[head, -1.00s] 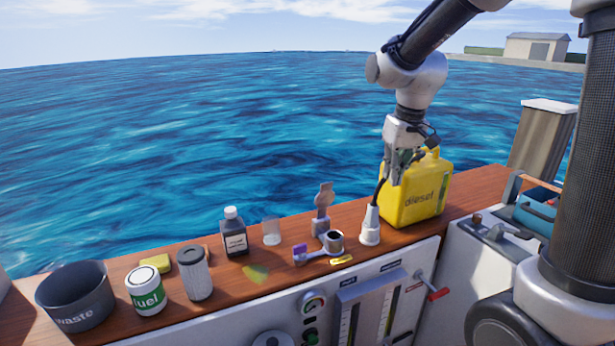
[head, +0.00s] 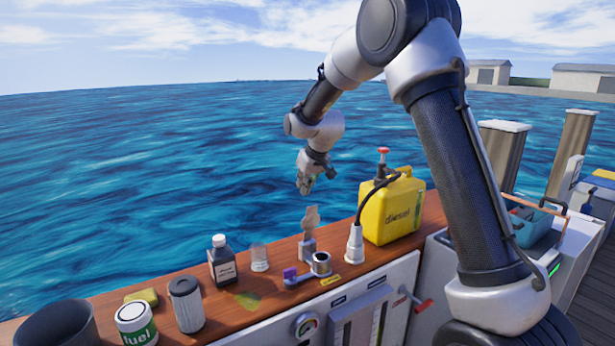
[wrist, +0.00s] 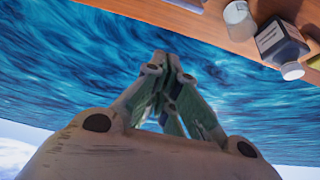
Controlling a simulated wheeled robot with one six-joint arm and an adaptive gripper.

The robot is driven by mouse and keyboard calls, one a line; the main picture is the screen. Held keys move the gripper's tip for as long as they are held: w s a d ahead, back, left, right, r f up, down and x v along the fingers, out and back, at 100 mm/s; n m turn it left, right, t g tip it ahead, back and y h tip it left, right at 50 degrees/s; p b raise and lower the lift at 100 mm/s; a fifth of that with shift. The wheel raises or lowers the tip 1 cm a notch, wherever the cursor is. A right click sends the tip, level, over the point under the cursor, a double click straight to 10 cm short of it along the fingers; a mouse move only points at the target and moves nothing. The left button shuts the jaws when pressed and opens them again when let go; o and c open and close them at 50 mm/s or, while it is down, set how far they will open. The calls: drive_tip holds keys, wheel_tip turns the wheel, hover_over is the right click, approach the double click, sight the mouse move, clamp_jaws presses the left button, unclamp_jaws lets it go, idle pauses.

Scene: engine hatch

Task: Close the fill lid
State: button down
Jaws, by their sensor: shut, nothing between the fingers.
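The fill lid (head: 310,217) is a flat grey-tan flap that stands upright on a small hinge block on the wooden counter. The open round filler neck (head: 322,263) is just in front of it, with a purple-ended piece beside it. My gripper (head: 304,190) is above and apparently behind the lid, against the water, not touching it. Its fingers are shut and empty; they also show in the wrist view (wrist: 165,62). The lid cannot be made out in the wrist view.
A yellow diesel can (head: 390,210) with a red-topped pump and black hose stands right of the lid. The hose runs to a white cone-shaped nozzle (head: 354,245). A dark bottle (head: 222,263) and clear cup (head: 259,258) stand left. A yellow-green spill (head: 246,300) lies on the counter.

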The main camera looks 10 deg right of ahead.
drive_tip(key=s+f, duration=0.1)
drive_tip(key=s+d+f, duration=0.1)
drive_tip(key=shift+s+f, duration=0.35)
idle(0.4)
